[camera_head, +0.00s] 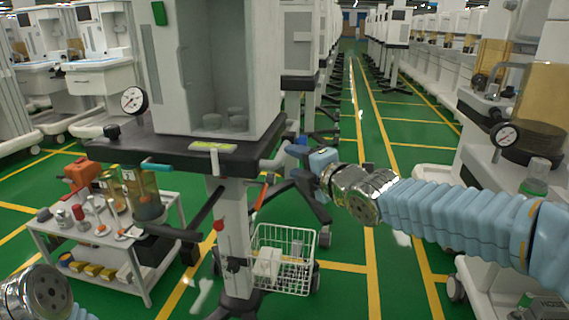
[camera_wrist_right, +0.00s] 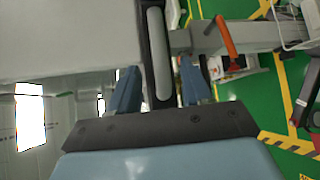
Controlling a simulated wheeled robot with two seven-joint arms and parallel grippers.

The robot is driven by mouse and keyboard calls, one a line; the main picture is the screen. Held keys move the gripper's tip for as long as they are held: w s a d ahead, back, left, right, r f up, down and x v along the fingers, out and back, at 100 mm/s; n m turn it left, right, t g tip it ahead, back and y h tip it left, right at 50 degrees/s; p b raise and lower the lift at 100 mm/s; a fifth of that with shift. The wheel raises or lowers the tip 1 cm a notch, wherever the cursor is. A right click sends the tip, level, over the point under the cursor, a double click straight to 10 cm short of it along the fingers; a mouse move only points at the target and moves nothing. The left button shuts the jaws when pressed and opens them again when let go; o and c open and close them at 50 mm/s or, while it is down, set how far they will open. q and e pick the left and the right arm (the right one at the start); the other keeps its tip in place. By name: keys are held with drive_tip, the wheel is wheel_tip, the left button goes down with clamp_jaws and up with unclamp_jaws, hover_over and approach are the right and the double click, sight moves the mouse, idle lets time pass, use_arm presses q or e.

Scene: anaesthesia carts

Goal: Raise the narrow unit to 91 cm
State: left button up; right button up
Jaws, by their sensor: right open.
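The narrow unit (camera_head: 205,75) stands at centre left, a tall grey-white cabinet on a dark shelf (camera_head: 170,150) carried by a pale column (camera_head: 233,215). A grey handle (camera_head: 275,159) sticks out at the shelf's right end. My right gripper (camera_head: 300,150) is open beside this handle. In the right wrist view, the grey handle (camera_wrist_right: 161,65) lies between its two blue fingers (camera_wrist_right: 160,90), with gaps on both sides. A red-orange lever (camera_head: 263,190) hangs under the shelf; it also shows in the right wrist view (camera_wrist_right: 227,36). My left wrist shows at bottom left, its fingers out of view.
A white wire basket (camera_head: 283,262) hangs low beside the column. A low trolley (camera_head: 125,245) with jars and tools stands left. A round gauge (camera_head: 134,100) sits at the shelf's left. Another cart with a gauge (camera_head: 507,136) stands right. The green aisle behind is clear.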

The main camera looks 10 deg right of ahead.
drive_tip(key=x, duration=0.5)
drive_tip(key=shift+w, duration=0.1)
drive_tip(key=shift+c, duration=0.2)
clamp_jaws()
